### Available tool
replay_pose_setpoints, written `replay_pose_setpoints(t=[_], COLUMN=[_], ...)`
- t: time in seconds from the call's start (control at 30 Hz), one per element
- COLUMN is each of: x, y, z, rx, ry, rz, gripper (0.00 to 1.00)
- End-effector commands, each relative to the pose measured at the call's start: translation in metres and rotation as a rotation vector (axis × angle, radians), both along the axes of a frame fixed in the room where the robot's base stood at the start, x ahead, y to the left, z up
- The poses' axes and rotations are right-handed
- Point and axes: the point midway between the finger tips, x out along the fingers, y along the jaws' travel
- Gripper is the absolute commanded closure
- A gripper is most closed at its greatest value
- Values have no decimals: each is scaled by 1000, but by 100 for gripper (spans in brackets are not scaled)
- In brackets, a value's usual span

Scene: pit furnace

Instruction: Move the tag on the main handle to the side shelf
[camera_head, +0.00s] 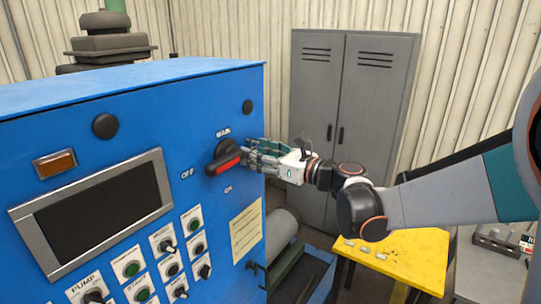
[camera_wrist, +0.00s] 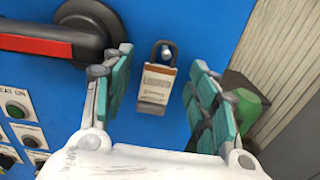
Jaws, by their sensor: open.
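A small tag (camera_wrist: 156,86) with a dark shackle-like loop at its top and a pale printed face shows in the wrist view, in front of the blue panel. It lies just right of the black main handle (camera_wrist: 75,38), which has a red grip. My gripper (camera_wrist: 162,72) is open, with one green-padded finger on each side of the tag. Contact with the tag cannot be seen. In the head view, my gripper (camera_head: 256,158) is beside the main handle (camera_head: 224,160) and hides the tag. No surface is clearly marked as the side shelf.
The blue control cabinet (camera_head: 130,76) carries a screen, buttons and switches. A yellow table (camera_head: 415,262) with several small items stands at lower right, beside a grey surface (camera_head: 480,270). A grey locker (camera_head: 350,100) stands behind.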

Motion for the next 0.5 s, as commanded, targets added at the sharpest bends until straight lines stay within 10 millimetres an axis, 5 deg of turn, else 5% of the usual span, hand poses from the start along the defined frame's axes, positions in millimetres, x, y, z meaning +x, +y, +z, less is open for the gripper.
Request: replay_pose_setpoints(t=[0.4,0.5], x=[5,5], y=[6,6], z=[0,0], rx=[0,0], ry=[0,0], rz=[0,0], gripper=[47,69])
